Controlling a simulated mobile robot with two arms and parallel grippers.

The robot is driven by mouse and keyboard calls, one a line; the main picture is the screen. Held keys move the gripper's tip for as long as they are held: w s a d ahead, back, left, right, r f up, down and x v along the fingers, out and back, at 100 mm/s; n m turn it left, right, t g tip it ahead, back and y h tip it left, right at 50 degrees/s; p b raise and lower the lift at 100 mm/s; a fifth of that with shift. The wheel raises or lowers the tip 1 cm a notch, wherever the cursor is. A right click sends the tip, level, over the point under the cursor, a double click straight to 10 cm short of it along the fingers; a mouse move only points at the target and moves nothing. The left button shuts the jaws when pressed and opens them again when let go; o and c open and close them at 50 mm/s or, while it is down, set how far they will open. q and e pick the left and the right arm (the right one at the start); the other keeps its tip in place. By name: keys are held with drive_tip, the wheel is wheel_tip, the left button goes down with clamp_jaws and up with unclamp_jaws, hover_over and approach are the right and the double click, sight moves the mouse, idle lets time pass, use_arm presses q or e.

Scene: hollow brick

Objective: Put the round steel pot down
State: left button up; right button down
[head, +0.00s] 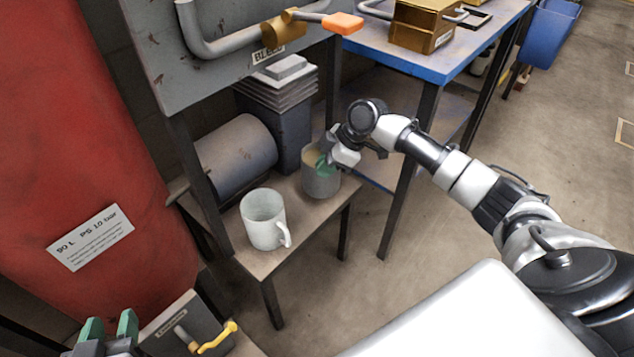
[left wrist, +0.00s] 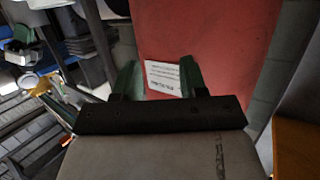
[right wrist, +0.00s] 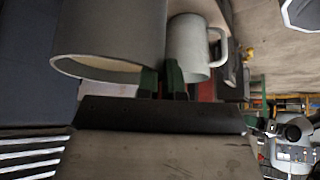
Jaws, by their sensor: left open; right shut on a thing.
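The round steel pot (head: 321,182) is a plain grey cylinder, upright at the right end of a small low bench (head: 300,222). I cannot tell whether its base touches the bench top. My right gripper (head: 325,163) is shut on the pot's wall at the rim; its green fingertips partly hide the rim. In the right wrist view the pot (right wrist: 110,40) fills the upper left, its open mouth showing, beside my right fingers (right wrist: 163,82). My left gripper (head: 108,328) is open and empty at the lower left, its fingers (left wrist: 158,80) apart before the red tank.
A white mug (head: 264,220) stands on the bench left of the pot. A grey cylinder (head: 236,157) and a dark ribbed block (head: 281,115) are behind. A red tank (head: 75,130) fills the left. A blue-edged table (head: 430,70) stands behind right; a grey panel with pipe overhangs.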

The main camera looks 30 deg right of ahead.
sight(309, 188)
drive_tip(key=shift+w+a+f, duration=0.2)
drive_tip(key=shift+w+f, duration=0.1)
drive_tip(key=shift+w, duration=0.2)
drive_tip(key=shift+w+a+f, duration=0.2)
drive_tip(key=shift+w+f, duration=0.05)
drive_tip(key=shift+w, duration=0.25)
wheel_tip(309, 188, down, 4)
drive_tip(key=shift+r+b, duration=0.25)
drive_tip(key=shift+b, duration=0.7)
use_arm(q)
wheel_tip(309, 188, up, 7)
drive_tip(key=d+t+h, duration=0.1)
drive_tip(key=t+h, duration=0.1)
drive_tip(key=t, duration=0.4)
drive_tip(key=shift+w+d, duration=0.2)
drive_tip(key=shift+w, duration=0.1)
use_arm(e)
drive_tip(key=shift+f, duration=0.2)
use_arm(q)
drive_tip(key=shift+r+t, duration=0.1)
drive_tip(key=shift+t, duration=0.2)
use_arm(e)
drive_tip(key=shift+f, duration=0.15)
drive_tip(key=c, duration=1.3)
unclamp_jaws()
drive_tip(key=shift+o, duration=0.2)
